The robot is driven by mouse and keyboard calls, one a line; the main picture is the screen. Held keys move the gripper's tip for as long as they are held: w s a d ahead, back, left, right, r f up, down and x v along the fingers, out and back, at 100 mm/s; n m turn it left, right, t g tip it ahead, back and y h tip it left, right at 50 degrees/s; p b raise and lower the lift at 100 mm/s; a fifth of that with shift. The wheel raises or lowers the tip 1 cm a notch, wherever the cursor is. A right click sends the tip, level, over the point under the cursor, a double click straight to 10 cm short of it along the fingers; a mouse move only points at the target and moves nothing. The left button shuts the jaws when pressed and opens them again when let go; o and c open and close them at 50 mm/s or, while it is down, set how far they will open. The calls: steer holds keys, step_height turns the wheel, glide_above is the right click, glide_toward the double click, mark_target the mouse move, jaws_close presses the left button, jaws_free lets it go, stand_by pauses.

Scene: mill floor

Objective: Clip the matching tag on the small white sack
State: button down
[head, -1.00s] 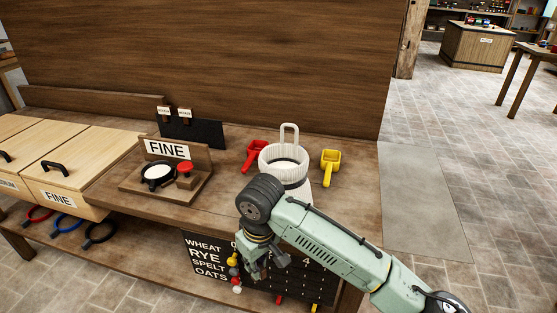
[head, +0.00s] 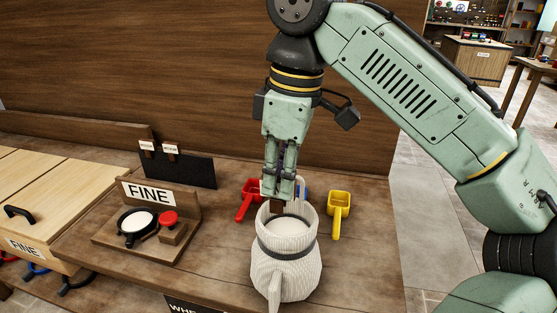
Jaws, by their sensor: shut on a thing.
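The small white sack (head: 285,268) stands upright on the wooden counter with its mouth open and pale contents inside. A dark band goes around it below the rim, and a pale flap hangs at its front. My gripper (head: 277,198) points down at the back rim of the sack. It is shut on a small brown piece (head: 277,206), which looks like the tag. The tag's markings cannot be read. Whether the tag touches the rim cannot be told. Two tags with white labels (head: 147,147) (head: 170,150) sit on top of a black board (head: 185,170).
A red scoop (head: 247,203) lies left of the sack and a yellow scoop (head: 339,208) right of it. A pale bluish loop (head: 302,187) is partly hidden behind my gripper. A FINE stand (head: 148,192) with a round sieve is at left. A wooden wall rises behind.

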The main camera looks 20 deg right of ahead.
mark_target(283, 201)
steer(key=shift+s+f+b, duration=0.1)
steer(key=shift+s+b, duration=0.15)
steer(key=shift+b, duration=0.05)
steer(key=shift+f+b, duration=2.35)
steer(key=shift+b, duration=0.15)
steer(key=shift+r, duration=0.15)
steer(key=shift+p, duration=0.85)
steer(key=shift+f, duration=0.2)
steer(key=shift+f+b, duration=0.55)
steer(key=shift+f, duration=1.2)
